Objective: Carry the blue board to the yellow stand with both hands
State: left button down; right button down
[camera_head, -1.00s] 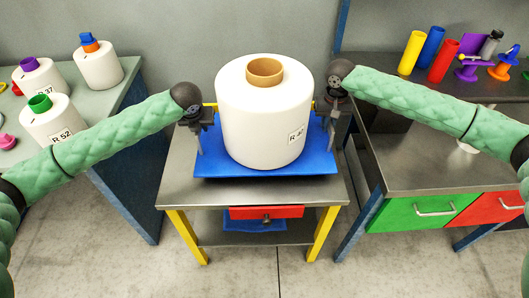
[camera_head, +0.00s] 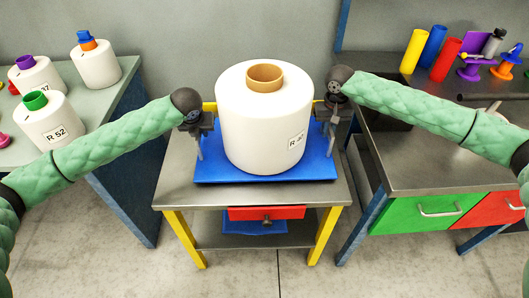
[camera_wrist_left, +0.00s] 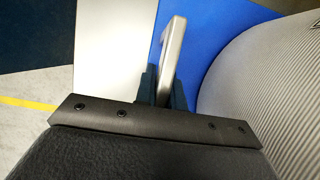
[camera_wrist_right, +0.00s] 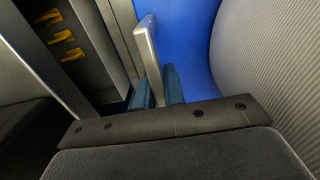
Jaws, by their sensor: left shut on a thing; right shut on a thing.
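The blue board (camera_head: 212,172) is over the grey top of the yellow-legged stand (camera_head: 176,192), with a large white bobbin (camera_head: 262,130) upright on it. I cannot tell whether the board touches the top. My left gripper (camera_head: 200,143) is shut on the board's left metal handle, which also shows in the left wrist view (camera_wrist_left: 172,55). My right gripper (camera_head: 334,128) is shut on the right handle, which shows in the right wrist view (camera_wrist_right: 147,50). The board looks about level. The bobbin hides its middle and much of its back.
A left table (camera_head: 125,85) holds several smaller white bobbins. A right workbench (camera_head: 400,175) has green and red drawers, coloured tubes and spools. Both stand close beside the stand. A red drawer (camera_head: 267,213) is under the stand's top. A grey wall is behind.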

pick_arm(q)
jog(key=shift+w+f, duration=0.1)
pick_arm(e)
jog(key=shift+w+f, duration=0.1)
pick_arm(q)
jog(key=c, duration=1.6)
grip_release()
jog(key=shift+f, duration=0.1)
pick_arm(e)
jog(key=c, duration=1.6)
grip_release()
jog(key=shift+f, duration=0.1)
pick_arm(q)
jog(key=shift+o, duration=0.6)
jog(key=shift+s, duration=0.25)
pick_arm(e)
jog(key=shift+o, duration=0.6)
jog(key=shift+s, duration=0.25)
pick_arm(q)
jog(key=shift+r, duration=0.25)
pick_arm(e)
jog(key=shift+w, duration=0.1)
pick_arm(q)
jog(key=v, duration=1.1)
jog(key=shift+s+r, duration=0.2)
pick_arm(e)
notch_tip(320, 180, up, 12)
jog(key=shift+r, duration=0.1)
